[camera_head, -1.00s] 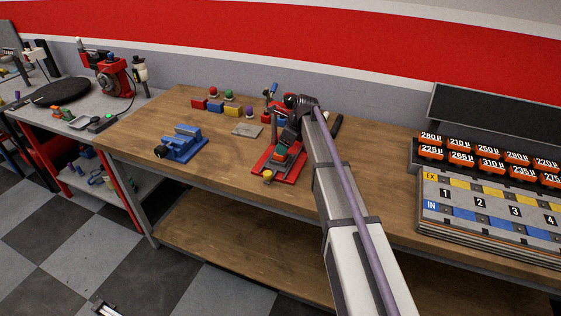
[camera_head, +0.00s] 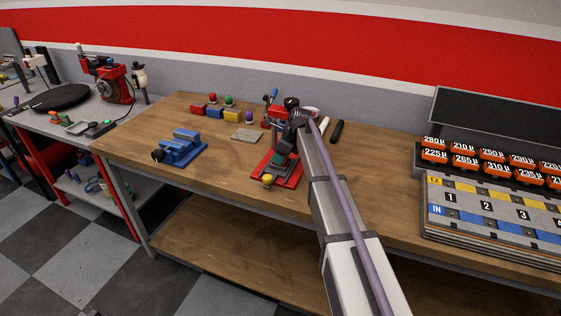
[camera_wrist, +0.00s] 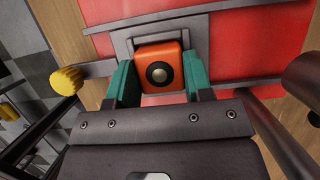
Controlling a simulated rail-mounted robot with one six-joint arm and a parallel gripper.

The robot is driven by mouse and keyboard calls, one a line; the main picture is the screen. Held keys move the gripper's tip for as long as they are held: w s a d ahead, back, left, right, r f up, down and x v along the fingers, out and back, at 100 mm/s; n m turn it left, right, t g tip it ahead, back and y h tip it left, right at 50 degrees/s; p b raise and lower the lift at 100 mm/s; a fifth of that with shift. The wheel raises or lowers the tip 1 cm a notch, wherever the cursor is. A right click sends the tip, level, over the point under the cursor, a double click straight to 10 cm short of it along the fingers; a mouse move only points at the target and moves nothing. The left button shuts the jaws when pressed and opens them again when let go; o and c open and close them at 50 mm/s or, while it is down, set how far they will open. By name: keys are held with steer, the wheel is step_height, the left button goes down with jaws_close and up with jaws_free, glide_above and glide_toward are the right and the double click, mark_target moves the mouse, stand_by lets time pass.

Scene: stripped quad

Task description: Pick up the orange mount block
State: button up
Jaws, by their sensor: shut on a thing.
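The orange mount block (camera_wrist: 160,57) shows in the wrist view as a rounded orange cube with a dark round hole in its face. It sits between the two green fingers of my gripper (camera_wrist: 158,82), which are shut on it from both sides. Behind it are a grey square frame (camera_wrist: 120,30) and a red plate (camera_wrist: 230,38). In the head view my gripper (camera_head: 281,158) is over the red fixture (camera_head: 290,182) on the wooden bench. The block is hidden there by the gripper and arm.
A blue vise (camera_head: 182,150) stands left of the red fixture. A grey plate (camera_head: 246,134) and several coloured blocks with knobs (camera_head: 214,110) lie behind. A yellow knob (camera_wrist: 66,80) is at the fixture's front. A rack of orange numbered blocks (camera_head: 490,165) stands at right.

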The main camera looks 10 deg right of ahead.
steer(key=shift+c, duration=0.9)
steer(key=shift+r, duration=0.1)
step_height(320, 180, up, 10)
steer(key=p, duration=1)
